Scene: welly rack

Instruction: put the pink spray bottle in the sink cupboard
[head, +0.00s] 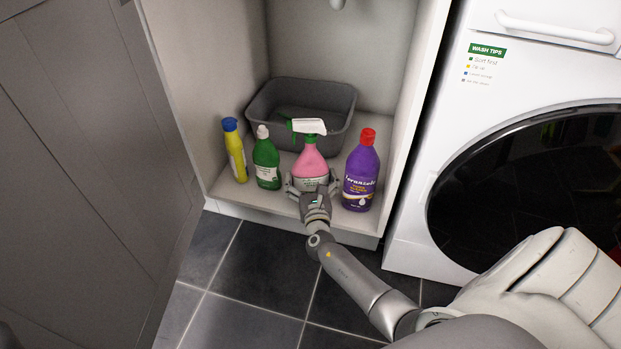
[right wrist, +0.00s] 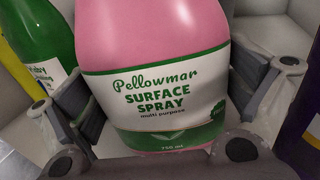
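The pink spray bottle (head: 309,163), with a white and green trigger head, is upright inside the open sink cupboard (head: 235,192), near its front edge. My right gripper (head: 312,184) reaches in from the front, with one finger on each side of the bottle's lower body. In the right wrist view the bottle's label (right wrist: 165,95) fills the space between the fingers, and both pads appear to press its sides. The bottle's base is hidden by the gripper, so I cannot tell whether it rests on the cupboard floor. My left gripper is not in view.
A yellow bottle with a blue cap (head: 235,152) and a green bottle (head: 266,163) stand left of the pink one. A purple bottle with a red cap (head: 360,176) stands close on the right. A grey tub (head: 342,103) is behind. A washing machine (head: 425,235) stands right of the cupboard.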

